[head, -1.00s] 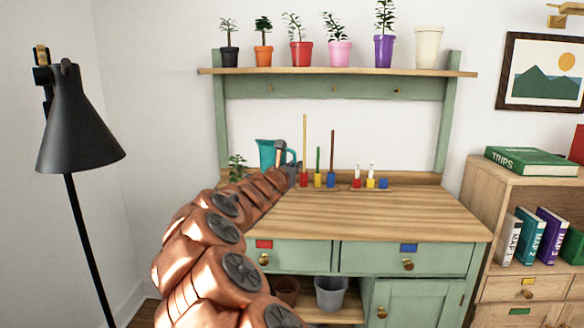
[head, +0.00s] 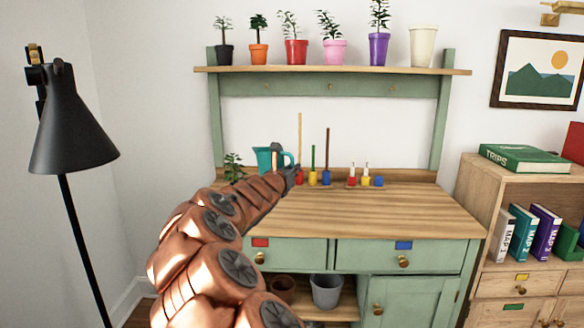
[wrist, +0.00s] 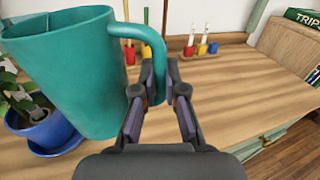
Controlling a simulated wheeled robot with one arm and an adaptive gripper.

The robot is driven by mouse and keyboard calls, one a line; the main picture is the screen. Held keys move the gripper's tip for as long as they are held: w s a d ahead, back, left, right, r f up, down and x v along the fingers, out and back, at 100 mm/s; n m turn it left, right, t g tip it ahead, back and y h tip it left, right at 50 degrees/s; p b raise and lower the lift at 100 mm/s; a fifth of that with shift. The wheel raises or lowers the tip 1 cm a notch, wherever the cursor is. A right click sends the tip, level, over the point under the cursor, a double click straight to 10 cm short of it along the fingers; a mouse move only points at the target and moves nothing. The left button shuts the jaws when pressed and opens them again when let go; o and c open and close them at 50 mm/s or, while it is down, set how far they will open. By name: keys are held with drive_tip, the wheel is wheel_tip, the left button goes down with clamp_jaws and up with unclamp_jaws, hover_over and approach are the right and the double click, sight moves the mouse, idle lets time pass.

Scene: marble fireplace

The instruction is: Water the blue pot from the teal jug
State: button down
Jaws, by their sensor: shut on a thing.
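The teal jug (head: 262,158) is at the back left of the potting bench in the head view. It fills the upper left of the wrist view (wrist: 75,70), close to upright. My gripper (wrist: 160,80) is shut on its handle; in the head view the gripper (head: 285,168) is partly hidden by my arm. The blue pot (wrist: 42,132) with a leafy plant stands on a blue saucer (wrist: 62,149), left of the jug and partly behind it. In the head view the plant (head: 233,168) shows, but my arm hides the pot. I cannot tell whether the jug touches the bench.
Stands with coloured blocks and upright rods (head: 313,178) are right of the jug along the bench back. The wooden benchtop (head: 370,208) is clear at centre and right. Several potted plants line the shelf (head: 330,71) above. A black lamp (head: 70,130) stands at left.

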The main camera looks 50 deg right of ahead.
drive_tip(key=shift+s+r+n+p, duration=0.15)
drive_tip(key=shift+r+n+p, duration=0.25)
drive_tip(key=shift+r+p, duration=0.65)
wheel_tip(320, 180, down, 3)
drive_tip(key=shift+n, duration=0.3)
drive_tip(key=shift+w+f+n+g+y+p, duration=0.15)
drive_tip(key=shift+w+f+n, duration=0.1)
drive_tip(key=shift+f, duration=0.45)
drive_tip(key=shift+w+f+n+g+y+p, duration=0.15)
drive_tip(key=shift+w+f+n, duration=0.1)
drive_tip(key=shift+f, duration=0.4)
drive_tip(key=r+n+p, duration=0.1)
drive_tip(key=p, duration=0.3)
drive_tip(key=shift+w+r, duration=0.1)
drive_tip(key=shift+r, duration=0.2)
drive_tip(key=shift+r+p, duration=0.15)
drive_tip(key=shift+p, duration=0.6)
drive_tip(key=shift+w+n+p, duration=0.1)
drive_tip(key=shift+n+p, duration=0.2)
drive_tip(key=shift+w+a+f+n+p, duration=0.1)
drive_tip(key=shift+w+f+n+p, duration=0.35)
drive_tip(key=shift+p, duration=0.5)
drive_tip(key=shift+w+r+p, duration=0.1)
drive_tip(key=shift+p, duration=0.9)
drive_tip(key=shift+w+r+n+p, duration=0.1)
drive_tip(key=shift+w+n+p, duration=0.15)
drive_tip(key=shift+p, duration=0.7)
